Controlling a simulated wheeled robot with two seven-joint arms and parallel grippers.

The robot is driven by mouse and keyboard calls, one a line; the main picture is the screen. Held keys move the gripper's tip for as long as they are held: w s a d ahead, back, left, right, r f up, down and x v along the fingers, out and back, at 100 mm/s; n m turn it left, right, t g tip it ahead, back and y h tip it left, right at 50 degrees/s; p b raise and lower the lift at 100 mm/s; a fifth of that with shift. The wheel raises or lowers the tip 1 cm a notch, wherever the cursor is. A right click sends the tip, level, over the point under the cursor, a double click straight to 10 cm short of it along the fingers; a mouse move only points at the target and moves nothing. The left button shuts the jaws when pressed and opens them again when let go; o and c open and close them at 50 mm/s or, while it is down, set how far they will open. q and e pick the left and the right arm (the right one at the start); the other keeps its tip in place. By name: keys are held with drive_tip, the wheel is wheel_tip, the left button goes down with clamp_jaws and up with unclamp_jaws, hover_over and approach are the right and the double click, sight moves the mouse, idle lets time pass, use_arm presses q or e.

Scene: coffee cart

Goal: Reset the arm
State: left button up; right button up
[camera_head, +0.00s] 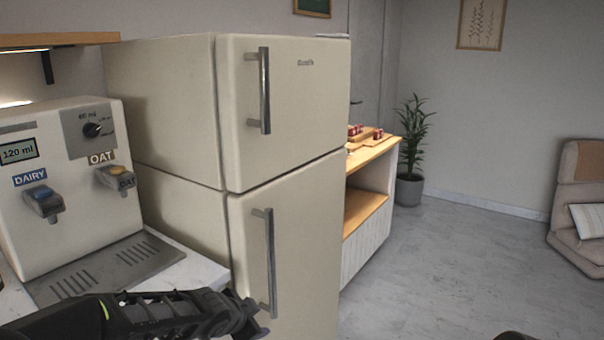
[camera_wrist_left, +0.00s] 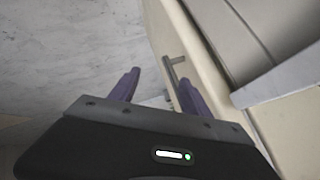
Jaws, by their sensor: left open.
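My left gripper (camera_head: 250,318) comes in from the lower left in the head view, in front of the milk dispenser and near the fridge's lower door. In the left wrist view the same gripper (camera_wrist_left: 158,92) shows two purple fingers spread apart with nothing between them. A fridge door handle (camera_wrist_left: 174,75) shows beyond the fingers there. I cannot tell whether the gripper touches the fridge. A small dark shape at the bottom edge of the head view is too little to identify. My right gripper is not in view.
The cream fridge (camera_head: 285,90) has two doors, both shut. The milk dispenser (camera_head: 60,175) with dairy and oat levers stands on the counter (camera_head: 195,272) at left. A wooden-topped cart (camera_head: 370,152), a potted plant (camera_head: 410,190) and an armchair (camera_head: 578,250) stand farther back. The grey floor at right is clear.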

use_arm(q)
drive_tip(key=s+d+f+n+g+h+p, duration=0.2)
drive_tip(key=s+d+f+n, duration=0.25)
drive_tip(key=s+f, duration=0.6)
drive_tip(key=s+f+n+g+p, duration=0.1)
drive_tip(key=s+f+n+g, duration=0.1)
drive_tip(key=s+f, duration=0.3)
drive_tip(key=s+f+n+g+p, duration=0.2)
drive_tip(key=s+f, duration=0.3)
drive_tip(key=s, duration=0.7)
drive_tip(key=s+f+n+g+p, duration=0.1)
drive_tip(key=s+f+n, duration=0.3)
drive_tip(key=s, duration=0.4)
drive_tip(key=shift+s+a+f+g, duration=0.35)
drive_tip(key=shift+f+g, duration=0.05)
drive_tip(key=shift+f, duration=0.45)
drive_tip(key=shift+n, duration=0.25)
drive_tip(key=shift+c, duration=0.5)
